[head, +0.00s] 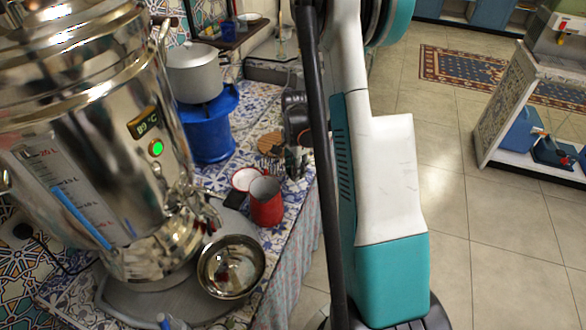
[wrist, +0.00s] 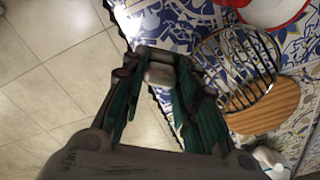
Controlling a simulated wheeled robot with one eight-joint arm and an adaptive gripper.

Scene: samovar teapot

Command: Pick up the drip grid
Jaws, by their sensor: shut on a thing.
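The drip grid is a round rack of dark metal bars (wrist: 237,68) in the wrist view, just right of my gripper (wrist: 160,68). It partly overlaps a round wooden board (wrist: 268,108). A small grey block sits between my fingertips at the grid's left side and looks like its grip, though the join is hidden by the right finger. My gripper is shut on it. In the head view my gripper (head: 296,165) points down at the table's right edge, beside the wooden board (head: 270,140). I cannot tell whether the grid is clear of the table.
A red jug (head: 266,203), a red-rimmed white dish (head: 246,179) and a steel bowl (head: 231,267) stand nearer on the tiled table. A large samovar (head: 100,150) fills the left. A grey pot (head: 195,72) stands on a blue stand (head: 208,130). Open floor lies right.

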